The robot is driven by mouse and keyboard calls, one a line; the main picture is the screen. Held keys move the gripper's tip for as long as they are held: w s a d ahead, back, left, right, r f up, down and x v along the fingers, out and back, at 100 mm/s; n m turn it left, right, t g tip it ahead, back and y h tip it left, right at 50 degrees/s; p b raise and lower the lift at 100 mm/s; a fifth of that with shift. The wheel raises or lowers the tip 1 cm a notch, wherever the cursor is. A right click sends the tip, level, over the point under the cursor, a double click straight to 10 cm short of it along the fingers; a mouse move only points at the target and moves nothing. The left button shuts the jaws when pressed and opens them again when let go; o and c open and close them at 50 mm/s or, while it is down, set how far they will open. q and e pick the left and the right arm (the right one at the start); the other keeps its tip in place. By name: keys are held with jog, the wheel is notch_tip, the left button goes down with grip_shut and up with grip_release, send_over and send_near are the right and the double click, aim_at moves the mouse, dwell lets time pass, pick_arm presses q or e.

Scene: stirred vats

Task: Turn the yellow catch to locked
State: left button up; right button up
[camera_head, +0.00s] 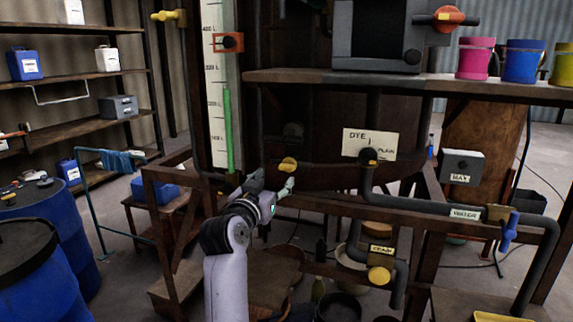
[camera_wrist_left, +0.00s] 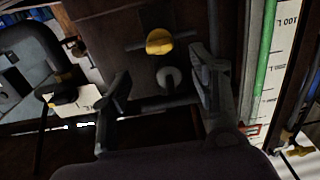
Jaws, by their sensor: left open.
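A yellow catch (camera_head: 288,164) sits on the dark front of the vat, left of the DYE sign. In the left wrist view the yellow catch (camera_wrist_left: 159,41) is a rounded knob with a thin bar behind it, just beyond my fingertips. My left gripper (camera_head: 275,187) is just below and in front of it in the head view, apart from it as far as I can tell. In the left wrist view my left gripper (camera_wrist_left: 160,77) has its fingers wide apart with nothing held. A grey round knob (camera_wrist_left: 169,79) shows between them, farther back. My right gripper is out of view.
A sight gauge with a green column (camera_head: 228,130) stands to the left. A dark pipe (camera_head: 410,202) runs right of the catch, with a blue WATER handle (camera_head: 510,228) and a yellow DRAIN knob (camera_head: 379,274). A wooden rail (camera_head: 335,207) crosses below. Blue barrels (camera_head: 50,225) stand far left.

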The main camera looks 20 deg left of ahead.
aim_at(285, 169)
pick_arm(q)
jog(key=w+p, duration=0.2)
jog(key=w, duration=0.8)
jog(key=shift+d, duration=0.15)
jog(key=c, duration=1.2)
jog(key=shift+o, duration=0.2)
